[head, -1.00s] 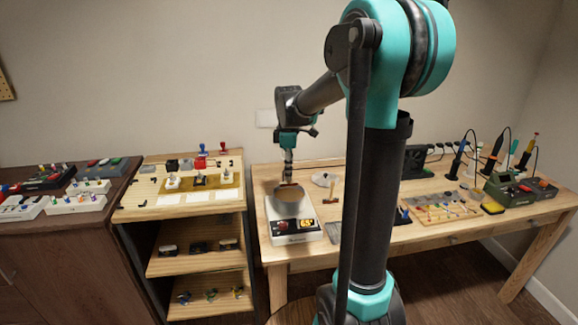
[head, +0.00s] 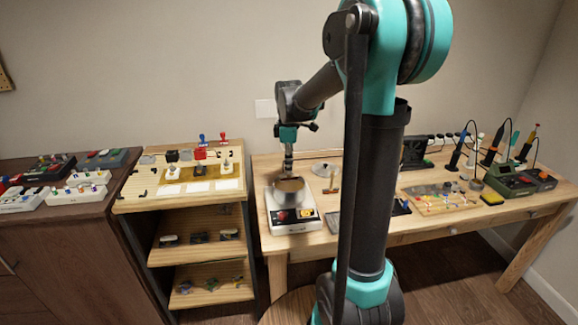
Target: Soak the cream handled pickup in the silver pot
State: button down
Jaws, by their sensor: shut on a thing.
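The silver pot (head: 277,196) stands on a white hot plate (head: 293,225) at the left end of the wooden workbench. Its top is open, with a brownish inside. My gripper (head: 289,172) points straight down over the pot, its tips at or just inside the rim. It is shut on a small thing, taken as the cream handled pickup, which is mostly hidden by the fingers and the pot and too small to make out. I cannot tell whether it touches the liquid.
A pale lid (head: 325,169) and a small brush-like tool (head: 334,182) lie right of the pot. Further right are a parts mat (head: 440,197) and a green soldering station (head: 512,181). A wooden shelf unit (head: 190,203) with handled stamps and pickups stands left. My arm crosses the middle.

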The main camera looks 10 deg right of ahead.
aim_at(289, 176)
jog(key=shift+f, duration=0.8)
dwell(0.4)
jog(key=shift+f, duration=0.35)
jog(key=shift+f, duration=0.35)
jog(key=shift+f, duration=0.35)
jog(key=shift+f, duration=0.65)
jog(key=shift+f, duration=0.35)
jog(key=shift+f, duration=0.25)
dwell(4.5)
